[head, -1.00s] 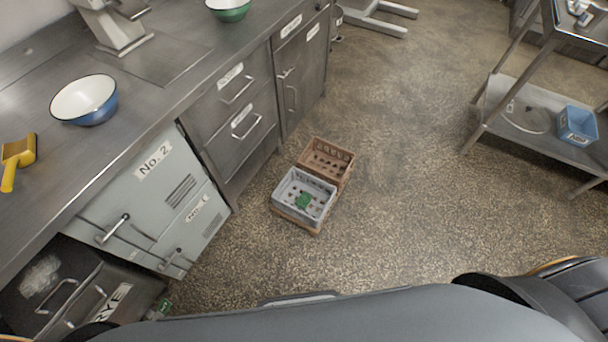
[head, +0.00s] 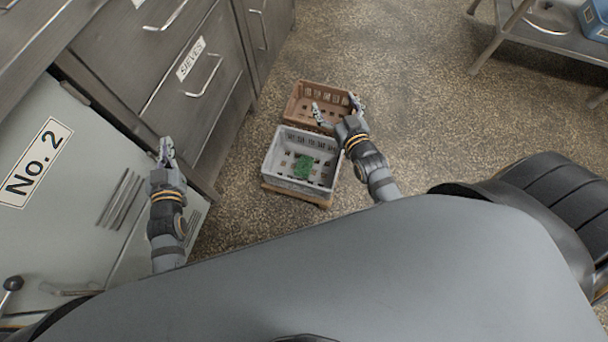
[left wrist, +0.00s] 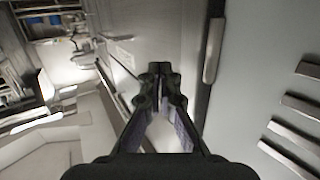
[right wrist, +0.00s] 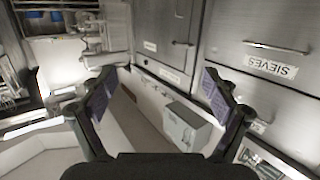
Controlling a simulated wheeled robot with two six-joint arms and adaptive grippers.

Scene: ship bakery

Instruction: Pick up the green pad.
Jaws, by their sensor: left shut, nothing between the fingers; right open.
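The green pad (head: 304,167) lies on the floor of the grey crate (head: 272,158), in the middle of the head view. My right gripper (head: 336,108) is open and empty. In the head view it appears over the brown crate, behind and to the right of the pad. My left gripper (head: 166,148) is shut and empty, in front of the cabinets, well to the left of the grey crate. The left wrist view shows its fingers together (left wrist: 160,72). The right wrist view shows the right fingers spread apart (right wrist: 160,88), with no pad between them.
A brown crate (head: 296,101) stands right behind the grey crate. Drawers, one labelled SIEVES (head: 191,59), and a pale No. 2 cabinet (head: 85,190) line the left. A metal rack (head: 556,38) stands at the upper right. The speckled floor (head: 425,110) right of the crates is clear.

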